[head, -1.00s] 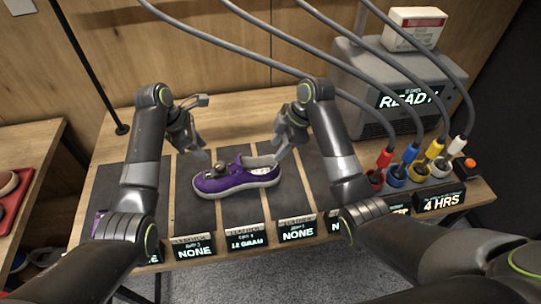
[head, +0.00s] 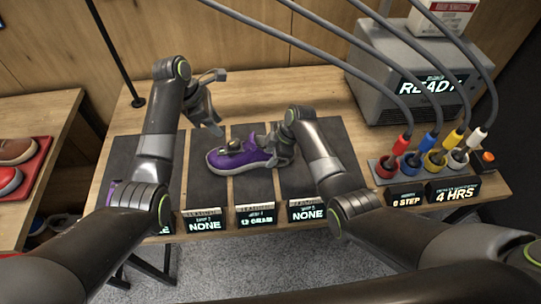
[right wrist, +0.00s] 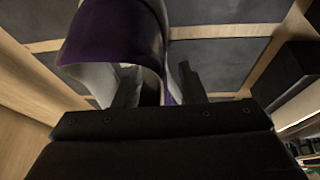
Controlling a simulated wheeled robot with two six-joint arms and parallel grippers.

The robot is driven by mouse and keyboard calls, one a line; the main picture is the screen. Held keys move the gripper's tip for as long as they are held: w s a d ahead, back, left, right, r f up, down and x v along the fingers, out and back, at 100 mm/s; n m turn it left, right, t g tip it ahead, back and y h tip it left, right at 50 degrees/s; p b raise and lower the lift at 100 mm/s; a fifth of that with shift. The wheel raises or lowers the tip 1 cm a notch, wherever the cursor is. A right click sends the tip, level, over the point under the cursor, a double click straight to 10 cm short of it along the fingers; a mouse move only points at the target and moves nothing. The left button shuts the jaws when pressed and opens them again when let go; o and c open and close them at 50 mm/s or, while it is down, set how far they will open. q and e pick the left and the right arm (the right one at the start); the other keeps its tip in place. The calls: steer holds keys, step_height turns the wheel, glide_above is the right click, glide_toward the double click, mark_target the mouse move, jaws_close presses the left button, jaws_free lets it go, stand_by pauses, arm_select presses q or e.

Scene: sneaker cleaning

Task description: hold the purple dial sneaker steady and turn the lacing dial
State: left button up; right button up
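The purple sneaker (head: 262,159) with a pale sole lies on the dark mat in the head view, toe to the left. Its dark round lacing dial (head: 235,146) sits on top near the front. My left gripper (head: 220,103) is open and empty, above and behind the toe, apart from the dial. My right gripper (head: 284,153) is at the heel and hides part of it. In the right wrist view its two fingers (right wrist: 160,88) stand apart with the purple and white heel collar (right wrist: 170,75) between them; whether they press on it I cannot tell.
A grey machine (head: 425,75) reading READY stands at the back right. Coloured plugs (head: 405,150) with cables stand at the right. Label displays (head: 256,217) line the front edge. A red tray (head: 30,165) with shoes is on the left table.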

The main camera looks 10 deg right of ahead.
steer(key=shift+a+f, duration=0.2)
steer(key=shift+f, duration=0.2)
